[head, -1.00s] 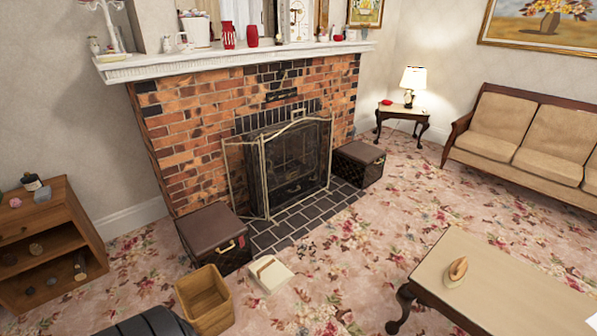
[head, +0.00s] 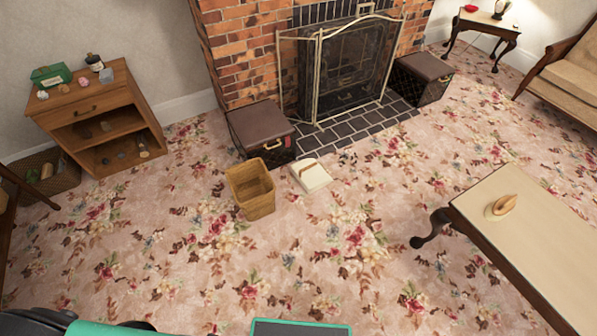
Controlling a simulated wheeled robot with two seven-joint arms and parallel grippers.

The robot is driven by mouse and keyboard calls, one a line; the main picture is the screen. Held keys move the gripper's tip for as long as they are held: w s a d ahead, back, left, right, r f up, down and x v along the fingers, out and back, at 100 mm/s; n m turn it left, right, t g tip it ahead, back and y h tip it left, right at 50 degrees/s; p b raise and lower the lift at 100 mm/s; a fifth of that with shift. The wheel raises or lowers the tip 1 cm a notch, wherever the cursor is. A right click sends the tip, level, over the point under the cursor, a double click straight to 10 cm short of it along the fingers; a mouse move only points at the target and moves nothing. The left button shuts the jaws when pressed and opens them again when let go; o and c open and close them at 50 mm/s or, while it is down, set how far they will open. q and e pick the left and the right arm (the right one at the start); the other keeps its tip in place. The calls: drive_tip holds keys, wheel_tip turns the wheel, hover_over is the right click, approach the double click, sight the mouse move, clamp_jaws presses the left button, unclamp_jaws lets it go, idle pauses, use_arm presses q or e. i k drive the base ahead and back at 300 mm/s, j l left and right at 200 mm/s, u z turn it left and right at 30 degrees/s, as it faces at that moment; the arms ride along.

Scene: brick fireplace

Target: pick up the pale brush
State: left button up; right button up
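I cannot make out a pale brush for certain. A flat pale thing (head: 311,176) with a tan strip along one edge lies on the carpet in front of the hearth, just right of the wooden bin; it is too small to tell whether it is a brush. A tan, rounded thing (head: 504,205) sits on a pale round base on the coffee table; I cannot tell what it is either. Neither of my grippers shows in the head view.
The wooden bin (head: 251,189) stands open on the carpet beside a brown-topped box (head: 261,128). A wooden shelf unit (head: 98,118) with small stones is at the left. The coffee table (head: 545,252) is at the right. The carpet (head: 300,255) in the middle is clear.

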sight(496, 211)
drive_tip(key=z, duration=1.7)
